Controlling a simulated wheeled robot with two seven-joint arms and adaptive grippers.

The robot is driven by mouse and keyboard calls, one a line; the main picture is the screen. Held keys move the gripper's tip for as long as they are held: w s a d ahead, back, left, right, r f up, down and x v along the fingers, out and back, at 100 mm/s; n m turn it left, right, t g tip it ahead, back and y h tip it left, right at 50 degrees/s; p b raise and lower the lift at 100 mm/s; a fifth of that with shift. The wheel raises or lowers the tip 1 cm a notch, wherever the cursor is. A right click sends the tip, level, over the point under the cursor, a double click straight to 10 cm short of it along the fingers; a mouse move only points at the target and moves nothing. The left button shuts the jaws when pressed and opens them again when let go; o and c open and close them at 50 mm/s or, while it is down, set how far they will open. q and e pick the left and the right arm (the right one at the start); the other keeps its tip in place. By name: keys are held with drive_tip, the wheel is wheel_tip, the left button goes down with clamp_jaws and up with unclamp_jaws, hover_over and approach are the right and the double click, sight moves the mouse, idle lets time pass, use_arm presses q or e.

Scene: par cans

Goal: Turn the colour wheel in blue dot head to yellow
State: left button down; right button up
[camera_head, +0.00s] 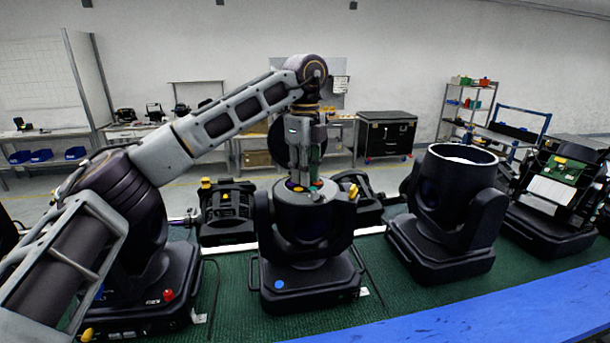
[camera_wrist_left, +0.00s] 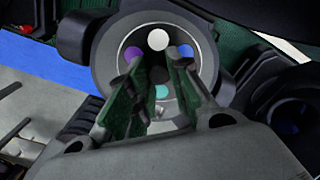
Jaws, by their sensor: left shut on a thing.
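The blue dot head (camera_head: 305,291) stands upright in the middle of the bench, with a blue dot (camera_head: 279,284) on the front of its base. Its round housing opens upward. Inside it the colour wheel (camera_wrist_left: 158,39) shows a white spot at the top, purple at left, blue at right and teal at the bottom in the left wrist view. My left gripper (camera_head: 305,184) points straight down into the opening. Its green-padded fingers (camera_wrist_left: 159,70) are shut on the wheel's dark centre and hide part of the wheel. My right gripper is not in view.
Another head (camera_head: 440,225) with an open top stands to the right, and one holding a green board (camera_head: 562,169) is farther right. A dark head base with a red knob (camera_head: 168,295) is at the left. A blue strip (camera_head: 500,312) runs along the front edge.

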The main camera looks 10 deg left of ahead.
use_arm(q)
drive_tip(key=shift+n+b, duration=0.3)
drive_tip(key=shift+n, duration=0.9)
drive_tip(key=n, duration=0.2)
drive_tip(key=shift+w+n+b, duration=0.1)
drive_tip(key=shift+n+b, duration=0.2)
drive_tip(key=shift+b, duration=0.05)
drive_tip(key=shift+n, duration=0.8)
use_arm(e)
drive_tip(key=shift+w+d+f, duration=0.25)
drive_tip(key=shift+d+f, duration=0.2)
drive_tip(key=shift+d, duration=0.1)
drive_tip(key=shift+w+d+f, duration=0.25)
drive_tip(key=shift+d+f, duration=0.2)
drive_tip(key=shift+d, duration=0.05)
use_arm(q)
drive_tip(key=shift+r, duration=0.1)
drive_tip(key=c, duration=1.3)
unclamp_jaws()
